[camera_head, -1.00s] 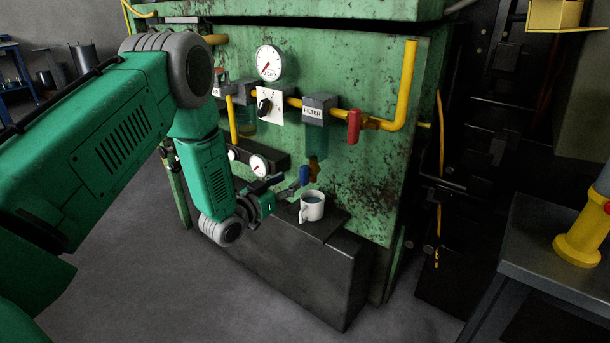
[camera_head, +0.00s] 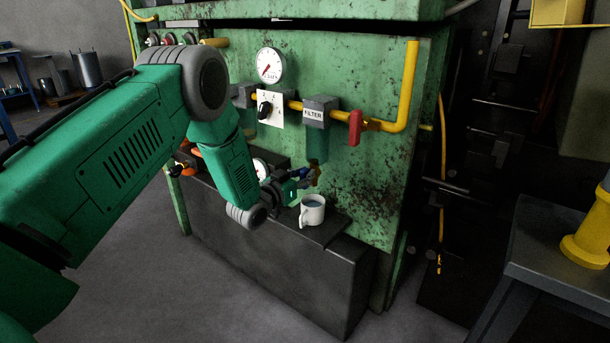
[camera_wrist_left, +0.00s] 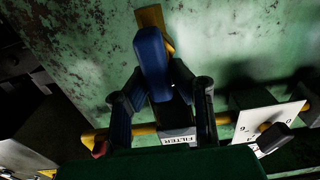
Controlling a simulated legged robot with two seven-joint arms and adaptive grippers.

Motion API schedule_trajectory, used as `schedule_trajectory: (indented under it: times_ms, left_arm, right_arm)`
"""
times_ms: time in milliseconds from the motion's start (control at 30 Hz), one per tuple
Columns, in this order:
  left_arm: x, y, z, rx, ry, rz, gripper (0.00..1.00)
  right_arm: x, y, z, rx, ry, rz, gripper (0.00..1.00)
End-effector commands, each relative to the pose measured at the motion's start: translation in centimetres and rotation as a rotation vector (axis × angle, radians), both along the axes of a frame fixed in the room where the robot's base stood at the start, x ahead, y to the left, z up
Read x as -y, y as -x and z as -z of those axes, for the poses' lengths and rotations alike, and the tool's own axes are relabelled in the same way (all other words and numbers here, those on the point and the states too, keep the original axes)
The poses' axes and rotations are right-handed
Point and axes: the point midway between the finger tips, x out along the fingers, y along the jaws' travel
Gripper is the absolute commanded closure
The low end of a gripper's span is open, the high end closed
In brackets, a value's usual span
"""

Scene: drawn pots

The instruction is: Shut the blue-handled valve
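The blue-handled valve shows in the head view as a small blue handle (camera_head: 303,173) beside a brass fitting (camera_head: 315,177), below the filter bowl. In the left wrist view the blue handle (camera_wrist_left: 152,62) fills the middle, with brass (camera_wrist_left: 154,22) behind its far end. My left gripper (camera_head: 300,178) is at the handle. In the wrist view its two fingers (camera_wrist_left: 158,74) stand on either side of the handle, tips close to it. Whether the tips touch or press on it I cannot tell. The fingers partly hide the handle in the head view. My right gripper is not in view.
A white mug (camera_head: 312,211) stands on the dark ledge (camera_head: 330,235) just below the gripper. Above are a filter block (camera_head: 320,105), a red handle (camera_head: 355,127) on a yellow pipe (camera_head: 408,85), a knob plate (camera_head: 278,110) and a gauge (camera_head: 269,65).

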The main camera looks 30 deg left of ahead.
Motion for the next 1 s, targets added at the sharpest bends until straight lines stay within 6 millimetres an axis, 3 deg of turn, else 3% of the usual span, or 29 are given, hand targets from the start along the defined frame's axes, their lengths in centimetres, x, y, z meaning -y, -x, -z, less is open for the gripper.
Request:
schedule_trajectory:
  times_ms: [467, 1000]
  left_arm:
    - [-0.4, 0.1, 0.1, -0.010, 0.102, -0.004, 1.00]
    - [-1.3, 0.0, 0.4, -0.047, 0.575, -0.006, 1.00]
  right_arm:
    - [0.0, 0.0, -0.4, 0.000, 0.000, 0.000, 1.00]
    - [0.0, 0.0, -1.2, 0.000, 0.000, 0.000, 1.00]
